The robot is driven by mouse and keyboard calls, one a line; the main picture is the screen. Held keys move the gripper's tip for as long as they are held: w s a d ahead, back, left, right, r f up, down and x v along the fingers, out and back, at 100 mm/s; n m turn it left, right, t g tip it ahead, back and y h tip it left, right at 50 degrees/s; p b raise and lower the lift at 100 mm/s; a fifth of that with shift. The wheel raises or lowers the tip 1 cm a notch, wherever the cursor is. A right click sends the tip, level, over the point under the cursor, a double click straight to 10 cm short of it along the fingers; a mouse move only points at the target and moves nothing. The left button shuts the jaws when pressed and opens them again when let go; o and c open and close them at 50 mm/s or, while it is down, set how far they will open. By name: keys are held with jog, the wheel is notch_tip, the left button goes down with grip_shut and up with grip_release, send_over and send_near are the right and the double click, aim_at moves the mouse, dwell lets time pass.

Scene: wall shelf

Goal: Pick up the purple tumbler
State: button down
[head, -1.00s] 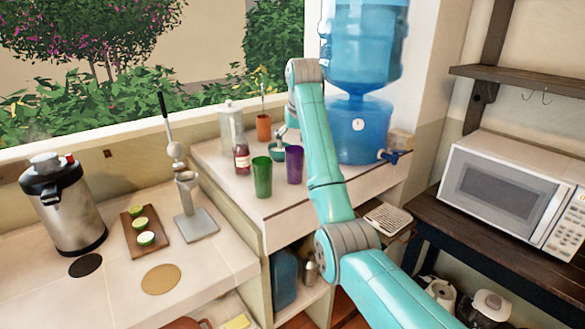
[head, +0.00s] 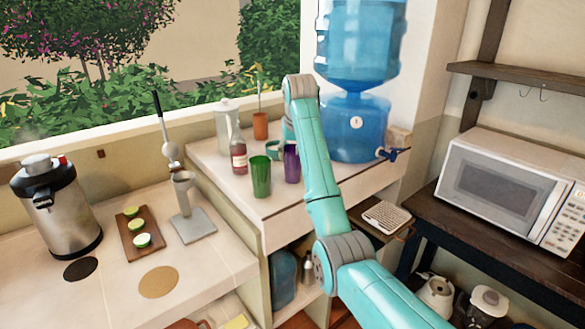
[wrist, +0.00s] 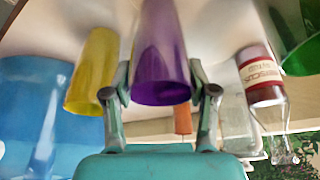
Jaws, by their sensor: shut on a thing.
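The purple tumbler (head: 292,165) stands upright on the white counter in the head view, partly behind my arm. In the wrist view the purple tumbler (wrist: 161,60) lies between the two fingers of my gripper (wrist: 162,92). The fingers are shut on it, one on each side. In the head view the gripper itself is mostly hidden behind my arm and the tumbler. I cannot tell whether the tumbler's base touches the counter.
A green tumbler (head: 261,176) stands close to the left. A yellow cup (wrist: 93,72) shows in the wrist view. The blue water dispenser (head: 355,125) stands right.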

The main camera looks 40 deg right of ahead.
dwell(0.3)
notch_tip(320, 180, up, 10)
dwell(1.1)
